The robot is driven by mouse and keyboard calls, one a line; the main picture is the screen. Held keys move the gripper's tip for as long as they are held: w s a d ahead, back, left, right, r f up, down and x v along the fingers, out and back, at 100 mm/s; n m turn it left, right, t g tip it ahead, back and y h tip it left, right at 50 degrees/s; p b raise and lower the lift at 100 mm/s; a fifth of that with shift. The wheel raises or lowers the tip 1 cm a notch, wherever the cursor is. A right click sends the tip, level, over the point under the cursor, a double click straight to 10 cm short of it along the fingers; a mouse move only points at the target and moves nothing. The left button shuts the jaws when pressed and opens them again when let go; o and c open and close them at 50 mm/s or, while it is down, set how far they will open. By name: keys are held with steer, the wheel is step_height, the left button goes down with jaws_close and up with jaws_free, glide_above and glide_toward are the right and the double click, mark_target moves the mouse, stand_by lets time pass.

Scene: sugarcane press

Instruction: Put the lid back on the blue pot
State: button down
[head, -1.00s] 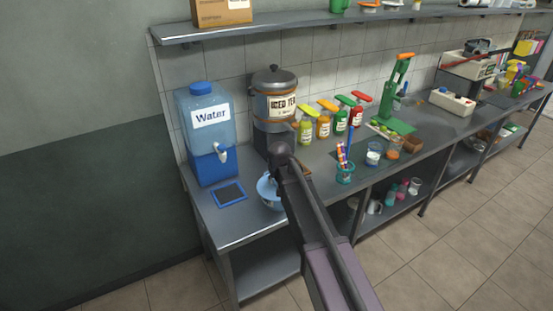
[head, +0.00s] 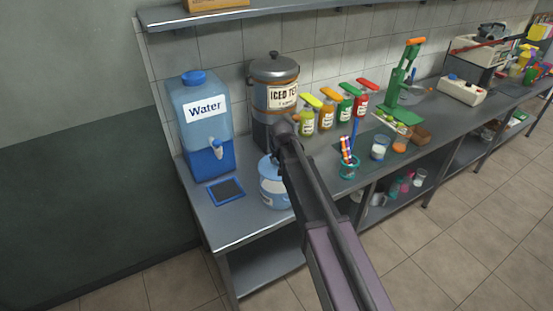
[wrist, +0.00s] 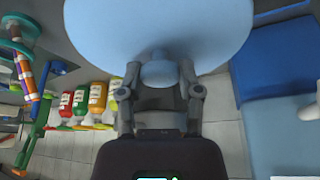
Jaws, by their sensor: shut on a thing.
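The light blue pot (head: 275,197) with a white label stands near the front edge of the counter, partly behind my arm. My gripper (wrist: 160,77) is shut on the knob of the light blue lid (wrist: 160,25), whose wide round disc fills the top of the wrist view. In the head view my arm hides the gripper and most of the lid. Light blue shows at the pot's top, but I cannot tell whether the lid touches the rim.
A water dispenser (head: 203,118) and dark drip mat (head: 226,190) are left of the pot. An iced tea urn (head: 274,75) stands behind it.

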steer(key=shift+a+f+b, duration=0.1)
steer(key=shift+f+b, duration=0.15)
steer(key=shift+b, duration=0.05)
steer(key=shift+f+b, duration=2.9)
steer(key=shift+s+f, duration=0.1)
steer(key=shift+f, duration=0.1)
stand_by(0.6)
stand_by(0.3)
steer(key=shift+c, duration=1)
jaws_free()
steer(key=shift+o, duration=1)
steer(key=shift+r, duration=0.2)
steer(key=shift+r+p, duration=3.35)
